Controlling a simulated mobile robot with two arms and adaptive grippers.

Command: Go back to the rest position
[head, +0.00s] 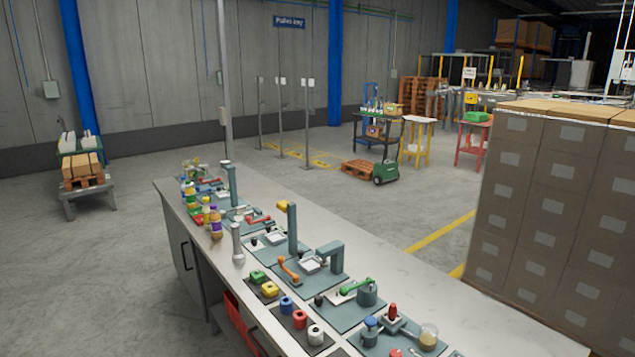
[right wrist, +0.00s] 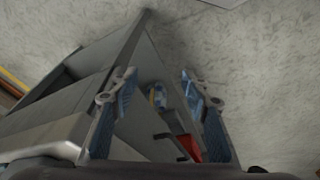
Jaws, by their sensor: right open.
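My right gripper (right wrist: 158,95) shows in the right wrist view with its two fingers spread wide apart. It is open, with nothing between the fingertips. Beyond it the wrist view shows the grey side of a workbench and the concrete floor. In the head view neither gripper shows. My left gripper is in no view. In the head view the workbench (head: 405,262) runs from the centre left to the lower right, with several fixtures, coloured handles and bottles on it.
A tall stack of brown cartons (head: 545,190) stands at the right. A green wheeled machine (head: 386,172) and a dark cart (head: 378,128) stand further back. A small trolley (head: 88,190) with boxes is at the left. Open floor lies left of the bench.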

